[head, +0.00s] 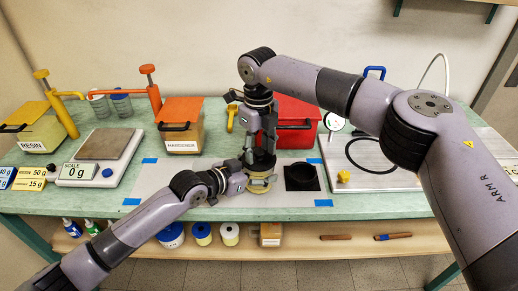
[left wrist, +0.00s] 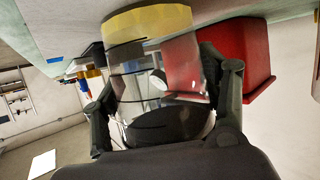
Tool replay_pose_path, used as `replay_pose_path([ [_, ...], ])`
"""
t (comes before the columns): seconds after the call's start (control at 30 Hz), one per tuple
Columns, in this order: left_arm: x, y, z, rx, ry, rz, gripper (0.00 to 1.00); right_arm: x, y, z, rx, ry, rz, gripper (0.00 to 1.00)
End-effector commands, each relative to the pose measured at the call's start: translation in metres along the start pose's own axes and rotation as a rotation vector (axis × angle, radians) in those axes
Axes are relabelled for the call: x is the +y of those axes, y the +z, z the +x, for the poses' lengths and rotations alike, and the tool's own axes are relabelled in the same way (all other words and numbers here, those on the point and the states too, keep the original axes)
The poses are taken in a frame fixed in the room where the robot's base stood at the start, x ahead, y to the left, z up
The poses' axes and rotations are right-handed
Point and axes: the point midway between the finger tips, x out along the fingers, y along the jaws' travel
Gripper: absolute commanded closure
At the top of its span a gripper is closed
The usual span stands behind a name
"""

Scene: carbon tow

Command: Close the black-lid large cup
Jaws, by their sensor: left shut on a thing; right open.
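The large cup is clear, with a pale yellow base (head: 260,187) on the grey mat. In the left wrist view, which appears upside down, its clear body (left wrist: 148,85) and yellow base (left wrist: 148,22) show. A black lid (head: 263,161) shows at the cup's top end, also in the left wrist view (left wrist: 170,128); I cannot tell if it is fully seated. My left gripper (head: 240,178) is shut on the cup, its fingers on either side. My right gripper (head: 265,148) is open, pointing down at the lid from above. The arms hide most of the cup in the head view.
A black square holder (head: 302,178) stands just right of the cup. A red box (head: 295,112) is behind. A metal plate with a black ring (head: 372,182) lies at right.

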Motion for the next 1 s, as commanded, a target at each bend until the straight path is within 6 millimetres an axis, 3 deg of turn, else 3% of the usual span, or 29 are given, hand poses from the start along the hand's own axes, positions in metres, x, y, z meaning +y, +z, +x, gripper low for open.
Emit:
replay_pose_path([
  [0.17, 0.000, 0.001, 0.000, -0.002, 0.000, 0.001, 0.82, 0.000, 0.001, -0.026, -0.004, -0.001, 0.000, 0.55],
  [0.4, 0.000, 0.001, 0.000, -0.002, -0.001, 0.000, 0.82, 0.000, 0.001, -0.078, -0.004, -0.001, 0.001, 0.55],
  [0.6, 0.000, 0.001, 0.000, -0.002, 0.000, 0.000, 0.82, 0.000, 0.001, -0.107, -0.001, -0.001, 0.001, 0.55],
  [1.0, 0.000, 0.001, 0.000, -0.002, 0.000, 0.000, 0.82, 0.000, 0.000, -0.118, -0.001, 0.001, 0.000, 0.55],
])
